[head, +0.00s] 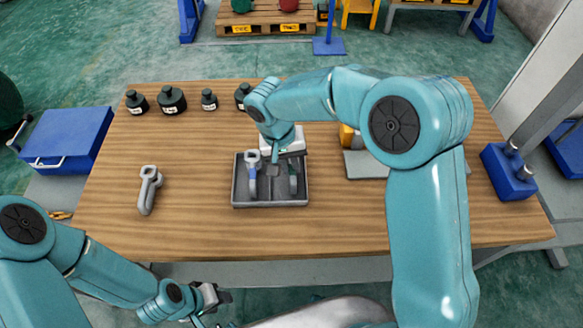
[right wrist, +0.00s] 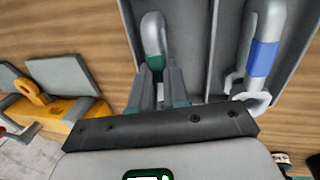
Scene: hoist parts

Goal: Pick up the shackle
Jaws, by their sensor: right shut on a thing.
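A grey tray (head: 270,204) on the wooden table holds two grey shackles. One has a green band (head: 293,181); the other has a blue band (head: 252,183). My right gripper (head: 288,158) reaches down over the tray's right half. In the right wrist view, its fingers (right wrist: 160,88) are shut on the green-banded shackle (right wrist: 153,30), whose lower part they hide. The blue-banded shackle (right wrist: 264,50) lies to the right, apart from the fingers. I cannot tell whether the held shackle touches the tray floor. My left gripper (head: 212,298) is by the table's front edge; its jaws are unclear.
A loose grey metal part (head: 148,189) lies on the table at left. Several black weights (head: 172,100) line the back edge. A yellow-and-grey part (right wrist: 72,110) is beside the tray. A blue block (head: 508,172) is at the right edge. The table's front strip is clear.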

